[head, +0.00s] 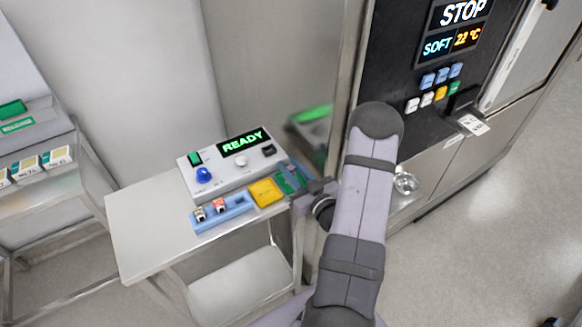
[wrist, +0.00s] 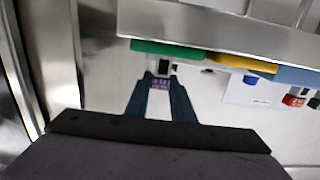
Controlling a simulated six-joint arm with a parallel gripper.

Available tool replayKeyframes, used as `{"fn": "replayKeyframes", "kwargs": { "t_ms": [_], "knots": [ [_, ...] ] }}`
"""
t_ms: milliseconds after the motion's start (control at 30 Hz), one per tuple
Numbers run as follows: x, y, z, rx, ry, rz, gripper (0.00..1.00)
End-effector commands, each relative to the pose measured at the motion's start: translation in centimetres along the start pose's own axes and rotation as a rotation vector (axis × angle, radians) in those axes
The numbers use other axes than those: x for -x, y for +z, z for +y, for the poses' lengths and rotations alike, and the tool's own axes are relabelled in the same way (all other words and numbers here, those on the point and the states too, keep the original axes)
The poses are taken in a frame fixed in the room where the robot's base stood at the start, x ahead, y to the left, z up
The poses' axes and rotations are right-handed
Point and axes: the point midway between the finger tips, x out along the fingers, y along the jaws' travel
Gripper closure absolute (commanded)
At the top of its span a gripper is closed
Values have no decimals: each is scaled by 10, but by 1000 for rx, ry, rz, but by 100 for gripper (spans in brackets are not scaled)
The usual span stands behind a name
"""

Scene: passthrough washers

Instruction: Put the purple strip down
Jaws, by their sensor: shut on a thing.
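My gripper (wrist: 161,78) is shut on the purple strip (wrist: 160,84), which shows between its two dark teal fingers in the wrist view. The strip's purple part carries pale markings. In the wrist view the fingertips reach near the edge of a green pad (wrist: 170,48). In the head view my gripper (head: 292,180) is over the green pad (head: 281,184) at the right end of the metal cart; the strip is too small to make out clearly there. I cannot tell whether the strip touches anything below.
Left of the pad are a yellow tray (head: 266,192) and a blue rack (head: 222,213) holding small white and red-topped pieces. Behind them stands a white device (head: 228,172) reading READY. A dark-fronted machine (head: 420,70) reading STOP is at right. The cart's left top (head: 150,225) is bare.

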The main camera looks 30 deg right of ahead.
Motion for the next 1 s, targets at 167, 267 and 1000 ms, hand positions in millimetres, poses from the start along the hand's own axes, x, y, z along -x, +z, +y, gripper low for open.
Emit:
{"fn": "replayKeyframes", "kwargs": {
  "t_ms": [167, 267, 1000],
  "knots": [
    [0, 2, 0, 0, 0, 0, 62],
    [0, 2, 0, -1, 0, 0, 59],
    [52, 3, 3, -1, 7, -1, 59]
  ]
}}
